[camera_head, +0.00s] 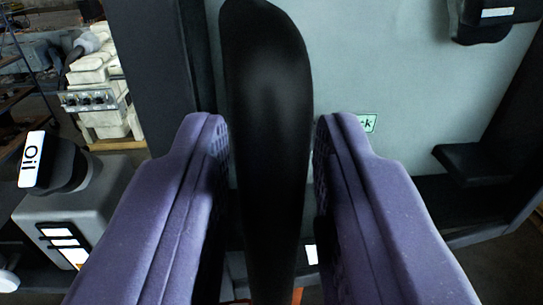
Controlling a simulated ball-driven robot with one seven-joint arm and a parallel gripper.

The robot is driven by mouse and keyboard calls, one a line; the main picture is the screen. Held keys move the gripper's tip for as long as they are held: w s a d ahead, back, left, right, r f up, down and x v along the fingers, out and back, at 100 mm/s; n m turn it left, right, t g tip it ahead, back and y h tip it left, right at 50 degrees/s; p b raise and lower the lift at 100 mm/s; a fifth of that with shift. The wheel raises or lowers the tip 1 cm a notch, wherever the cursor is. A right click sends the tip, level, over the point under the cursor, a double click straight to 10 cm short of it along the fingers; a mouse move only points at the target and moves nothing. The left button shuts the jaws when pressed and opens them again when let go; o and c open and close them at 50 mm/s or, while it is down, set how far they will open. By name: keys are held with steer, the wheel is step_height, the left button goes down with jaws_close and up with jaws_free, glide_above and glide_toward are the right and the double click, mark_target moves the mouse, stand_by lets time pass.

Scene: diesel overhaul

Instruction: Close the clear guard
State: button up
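My gripper (270,135) shows as two purple fingers, one on each side of a long black handle-like bar (265,90). The bar runs from the top of the view down between the fingers. Narrow gaps seem to show between the bar and the fingers, so I see no firm grip on it. Behind it is a wide pale grey-green panel (400,75) in a dark frame (165,60). I cannot tell whether this panel is the clear guard or a surface seen through it. The fingers hide the lower part of the panel.
A grey box (95,215) with a black cap and an "Oil" label (33,160) stands at left. A pale engine block (100,85) is behind it. Black fittings (490,20) (480,163) sit at right. A small green label (368,123) is near the right finger.

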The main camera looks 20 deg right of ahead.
jaws_close()
steer(key=shift+w+d+f+m+g+h+b, duration=0.1)
steer(key=shift+w+m+g+h+b, duration=0.5)
steer(key=shift+w+h+b, duration=0.65)
steer(key=shift+w+r+y, duration=0.1)
steer(key=shift+r+y, duration=0.15)
jaws_free()
steer(key=shift+o, duration=1.3)
steer(key=shift+w+f, duration=0.1)
steer(key=shift+w, duration=0.1)
steer(key=shift+s, duration=0.1)
steer(key=b+v, duration=0.2)
steer(key=v, duration=0.5)
steer(key=shift+s, duration=0.3)
